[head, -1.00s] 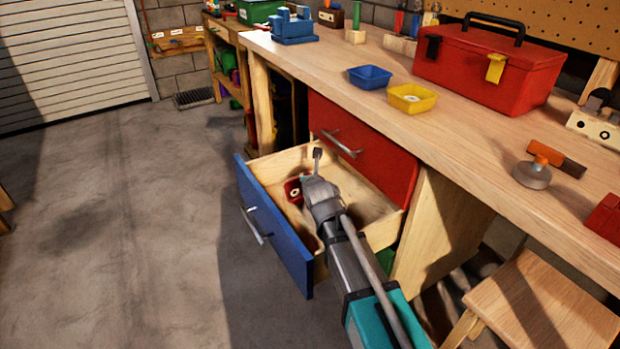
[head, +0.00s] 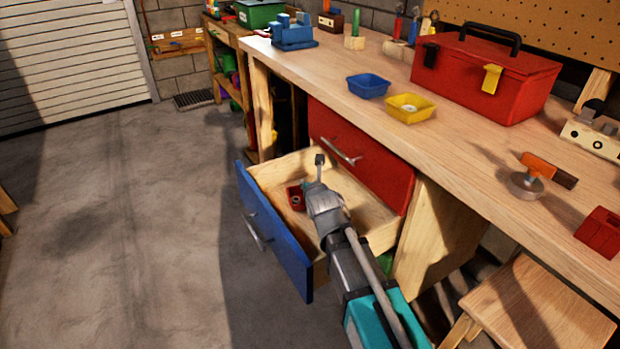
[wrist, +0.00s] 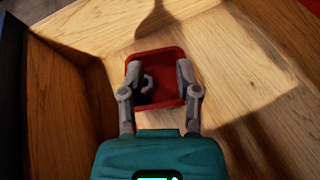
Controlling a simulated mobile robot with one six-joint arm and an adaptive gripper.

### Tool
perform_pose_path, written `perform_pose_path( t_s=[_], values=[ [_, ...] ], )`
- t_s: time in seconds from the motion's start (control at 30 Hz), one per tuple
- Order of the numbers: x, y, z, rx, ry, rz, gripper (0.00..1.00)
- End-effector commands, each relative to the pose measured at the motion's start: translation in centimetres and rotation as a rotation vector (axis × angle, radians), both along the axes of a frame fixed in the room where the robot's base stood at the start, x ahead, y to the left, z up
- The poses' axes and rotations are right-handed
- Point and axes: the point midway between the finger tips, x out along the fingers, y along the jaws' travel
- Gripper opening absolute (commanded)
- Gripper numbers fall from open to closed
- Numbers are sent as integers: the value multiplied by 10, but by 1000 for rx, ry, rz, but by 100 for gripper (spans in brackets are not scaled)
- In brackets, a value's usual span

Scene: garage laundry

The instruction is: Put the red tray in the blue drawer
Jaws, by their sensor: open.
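The blue drawer (head: 272,232) stands open under the workbench, with a blue front and pale wooden sides. The small square red tray (head: 294,196) is inside the drawer; in the wrist view its rim (wrist: 155,53) frames a small grey ring-shaped piece. My gripper (wrist: 160,76) is open, with one finger over each side of the tray in the wrist view. I cannot tell whether the fingers touch it. In the head view my arm reaches over the drawer and hides part of its inside.
A red drawer front (head: 365,160) is shut just above and behind. On the workbench (head: 450,140) are a blue tray (head: 368,86), a yellow tray (head: 410,107) and a red toolbox (head: 485,80). A wooden stool (head: 540,310) stands at the lower right.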

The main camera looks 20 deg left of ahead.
Motion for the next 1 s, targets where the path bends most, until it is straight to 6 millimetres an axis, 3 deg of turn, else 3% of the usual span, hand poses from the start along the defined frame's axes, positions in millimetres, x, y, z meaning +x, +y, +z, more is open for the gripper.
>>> perform_pose_path(
  t_s=[0.1, 0.5, 1.0],
  values=[
    [-21, -12, 12, 0, 0, 0, 43],
    [-54, -31, 26, -1, -1, -1, 43],
    [-64, -37, 30, 0, 0, -1, 43]
  ],
)
